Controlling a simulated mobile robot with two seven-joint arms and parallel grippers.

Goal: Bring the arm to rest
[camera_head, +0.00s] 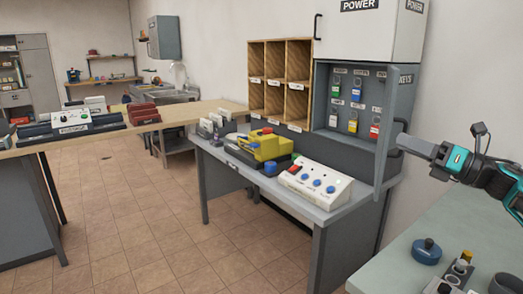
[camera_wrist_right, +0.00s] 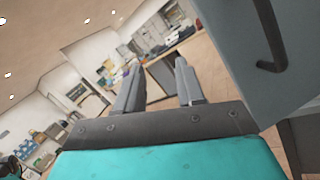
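My right gripper (camera_head: 402,143) comes in from the right beside the open grey door (camera_head: 391,125) of the key cabinet. In the right wrist view my right gripper (camera_wrist_right: 157,78) has its two fingers apart, with nothing held between them. A grey panel with a dark handle (camera_wrist_right: 268,50) is close on the right of that view. In the head view I cannot tell whether the fingertips touch the door. My left gripper is not in view.
The key cabinet (camera_head: 322,105) shows several coloured key tags. Below it a grey desk (camera_head: 325,214) carries a white control box (camera_head: 316,185) and a yellow device (camera_head: 262,145). A counter (camera_head: 395,262) at lower right holds a blue round object (camera_head: 426,252). The tiled floor (camera_head: 150,215) is clear.

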